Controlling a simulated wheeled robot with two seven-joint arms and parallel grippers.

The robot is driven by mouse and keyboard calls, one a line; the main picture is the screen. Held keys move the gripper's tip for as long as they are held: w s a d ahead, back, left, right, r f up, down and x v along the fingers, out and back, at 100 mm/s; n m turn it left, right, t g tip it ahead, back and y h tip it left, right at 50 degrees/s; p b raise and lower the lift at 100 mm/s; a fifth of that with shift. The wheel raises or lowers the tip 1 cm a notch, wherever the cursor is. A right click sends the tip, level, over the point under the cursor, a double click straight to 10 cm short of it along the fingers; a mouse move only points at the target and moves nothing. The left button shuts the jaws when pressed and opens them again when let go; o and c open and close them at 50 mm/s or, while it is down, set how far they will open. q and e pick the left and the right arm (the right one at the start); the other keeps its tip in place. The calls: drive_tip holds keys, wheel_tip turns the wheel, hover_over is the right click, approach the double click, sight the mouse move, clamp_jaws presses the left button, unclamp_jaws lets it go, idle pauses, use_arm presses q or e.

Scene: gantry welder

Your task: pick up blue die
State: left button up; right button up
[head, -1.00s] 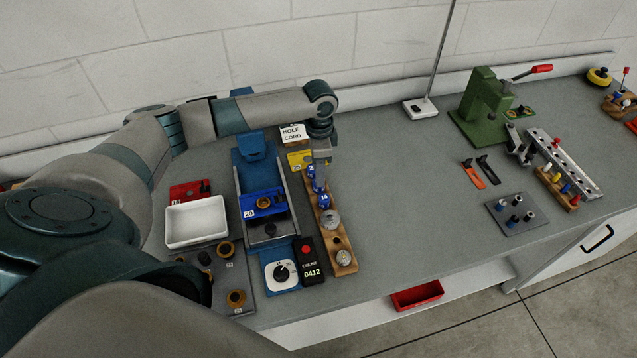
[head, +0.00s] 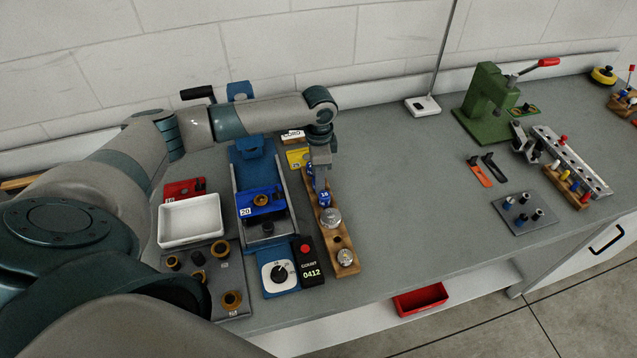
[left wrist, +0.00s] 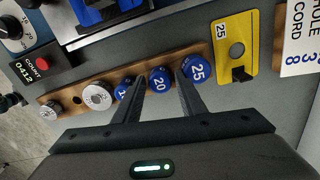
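Several blue dies with white numbers stand in a wooden rack (head: 347,262). In the left wrist view the rack (left wrist: 64,92) holds dies marked 25 (left wrist: 197,69) and 20 (left wrist: 160,79), and a third die (left wrist: 123,91) whose number is partly hidden by a finger. In the head view the die marked 16 (head: 324,199) shows just in front of my left gripper (head: 320,183). My left gripper (left wrist: 162,82) is open, pointing down, its fingers on either side of the 20 die; contact cannot be told. My right gripper is not in view.
A yellow 25 plate (head: 296,157) lies behind.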

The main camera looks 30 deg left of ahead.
use_arm(q)
clamp_jaws()
drive_tip(key=shift+r+b, duration=0.4)
drive_tip(key=shift+r, duration=0.1)
drive_tip(key=r+b, duration=0.1)
drive_tip(key=d+r, duration=0.1)
drive_tip(key=r, duration=0.1)
drive_tip(key=shift+w+r+b, duration=0.15)
drive_tip(key=shift+b, duration=0.25)
drive_tip(key=w+d+r+b, duration=0.1)
drive_tip(key=d+r+b, duration=0.2)
drive_tip(key=d+r, duration=0.3)
drive_tip(key=shift+w+d+r, duration=0.3)
drive_tip(key=shift+d+r, duration=0.05)
drive_tip(key=shift+d, duration=1.95)
